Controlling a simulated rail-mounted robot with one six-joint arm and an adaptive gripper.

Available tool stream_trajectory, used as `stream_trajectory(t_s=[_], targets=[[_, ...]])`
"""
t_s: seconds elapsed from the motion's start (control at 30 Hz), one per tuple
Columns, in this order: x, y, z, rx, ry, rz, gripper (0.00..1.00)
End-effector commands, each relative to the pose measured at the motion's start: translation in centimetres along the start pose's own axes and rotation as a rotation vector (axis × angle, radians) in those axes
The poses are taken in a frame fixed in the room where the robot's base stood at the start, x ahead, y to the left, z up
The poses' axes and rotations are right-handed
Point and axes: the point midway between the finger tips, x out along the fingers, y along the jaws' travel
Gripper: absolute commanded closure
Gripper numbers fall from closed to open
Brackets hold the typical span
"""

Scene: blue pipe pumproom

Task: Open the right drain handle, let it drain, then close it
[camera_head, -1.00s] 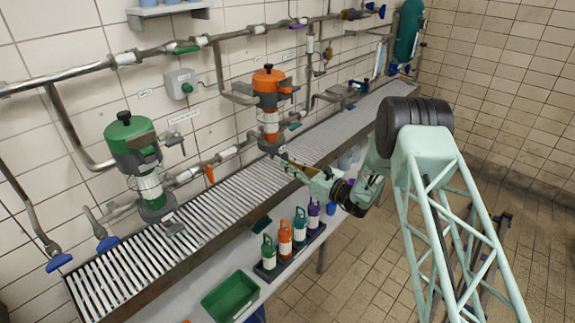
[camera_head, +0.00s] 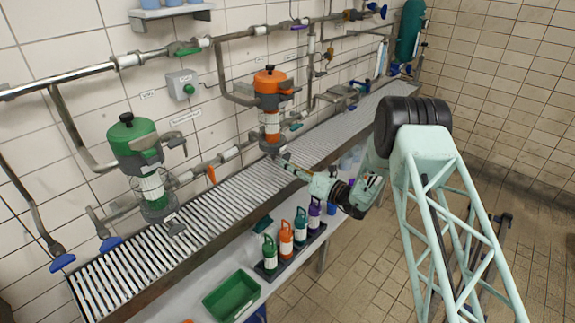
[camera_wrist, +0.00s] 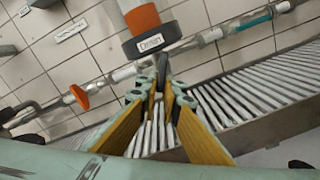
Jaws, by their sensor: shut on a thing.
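The orange-topped unit (camera_head: 270,95) stands on the right of the two pipe-mounted units. The dark right drain handle (camera_wrist: 162,66) sticks out below its labelled grey base (camera_wrist: 150,42) in the wrist view. My gripper (camera_wrist: 161,92) is shut on this handle, with its fingertips on either side of it. In the head view my gripper (camera_head: 284,161) reaches in from the right at the base of the orange unit, and the handle is too small to make out. I cannot tell how far the handle is turned, and no flowing liquid is visible.
The green-topped unit (camera_head: 132,140) stands to the left with its own handle (camera_head: 174,224). A slatted metal grate (camera_head: 215,207) runs below both. Several coloured bottles (camera_head: 286,240) and a green tray (camera_head: 231,297) stand in front. An orange lever (camera_wrist: 79,96) sits on the pipe at left.

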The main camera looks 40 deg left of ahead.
Motion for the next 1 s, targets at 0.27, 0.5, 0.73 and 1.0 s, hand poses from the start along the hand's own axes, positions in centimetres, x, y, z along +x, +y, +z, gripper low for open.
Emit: stream_trajectory(t_s=[0.27,0.5,0.73,1.0], targets=[[0.0,0.5,0.1,0.228,0.0,-0.001,1.0],[0.0,0.9,0.2,0.425,0.0,-0.001,1.0],[0.0,1.3,0.4,0.612,0.001,-0.001,1.0],[0.0,1.6,0.7,0.825,0.001,-0.001,1.0]])
